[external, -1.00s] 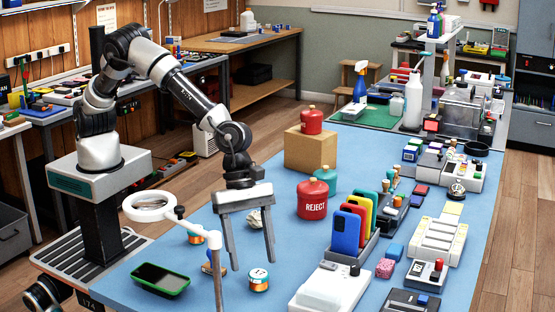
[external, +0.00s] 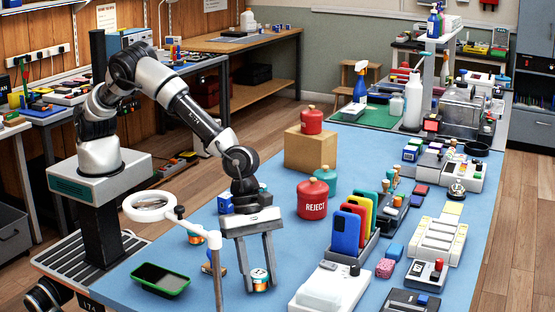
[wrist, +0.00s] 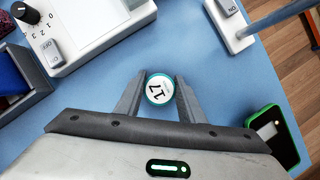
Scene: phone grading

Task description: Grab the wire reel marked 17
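The wire reel marked 17 (external: 260,281) is a small copper-coloured reel with a pale, teal-edged top, upright on the blue table near the front. In the wrist view its white label with 17 (wrist: 159,89) faces the camera. My gripper (external: 261,286) points down around it, one finger on each side. In the wrist view the two fingertips (wrist: 160,88) meet the reel's sides with no clear gap, so my gripper looks shut on it. The reel looks still at table height. Another copper-coloured reel (external: 195,238) stands to the left, partly hidden by the magnifier stand.
A magnifier lamp (external: 152,206) on a post stands close left of my gripper. A rack of coloured phones (external: 346,232), a white device (external: 330,288) and the red REJECT canister (external: 312,200) stand to the right.

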